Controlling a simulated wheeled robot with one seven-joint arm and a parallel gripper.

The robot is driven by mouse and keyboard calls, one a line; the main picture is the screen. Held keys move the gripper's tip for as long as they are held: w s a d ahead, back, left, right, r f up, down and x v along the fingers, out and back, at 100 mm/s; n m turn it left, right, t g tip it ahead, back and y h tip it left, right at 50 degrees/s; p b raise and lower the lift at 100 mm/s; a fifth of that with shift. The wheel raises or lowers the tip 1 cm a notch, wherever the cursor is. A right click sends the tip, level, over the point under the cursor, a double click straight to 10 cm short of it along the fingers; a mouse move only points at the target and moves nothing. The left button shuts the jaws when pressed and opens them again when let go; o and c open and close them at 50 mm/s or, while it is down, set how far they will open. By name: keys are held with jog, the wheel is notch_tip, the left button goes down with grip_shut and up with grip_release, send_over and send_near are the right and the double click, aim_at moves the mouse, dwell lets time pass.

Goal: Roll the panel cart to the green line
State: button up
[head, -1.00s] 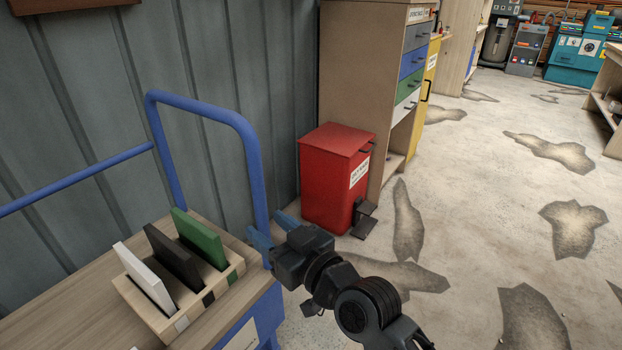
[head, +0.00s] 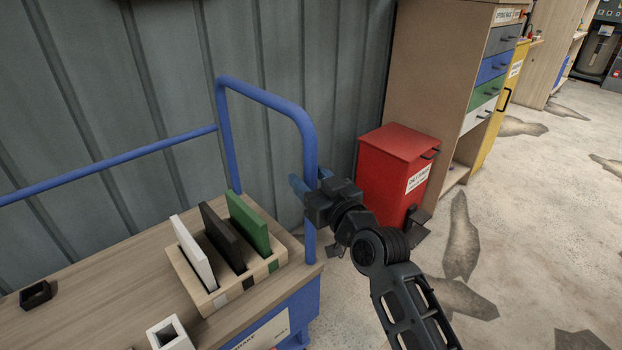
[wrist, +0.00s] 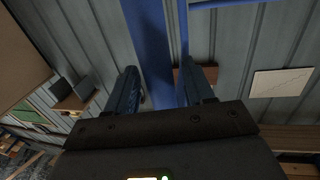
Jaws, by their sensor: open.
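The panel cart has a wooden top (head: 110,270) and a blue tubular handle (head: 265,95) at its right end. A block (head: 228,280) on the top holds a white, a black and a green panel upright. My gripper (head: 308,182) is open at the handle's right post, with its blue fingers on either side of the post in the picture. In the wrist view, blue bars (wrist: 150,40) run up between and beyond the open fingers (wrist: 165,88); I cannot tell whether they touch. No green line shows.
A red bin (head: 390,175) with a pedal stands right of the cart, close behind my gripper in the picture. A drawer cabinet (head: 445,70) is behind it. A grey corrugated wall (head: 110,90) runs along the cart's far side. Patched concrete floor (head: 530,220) is open to the right.

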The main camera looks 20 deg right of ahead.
jog(key=shift+c, duration=0.5)
grip_shut()
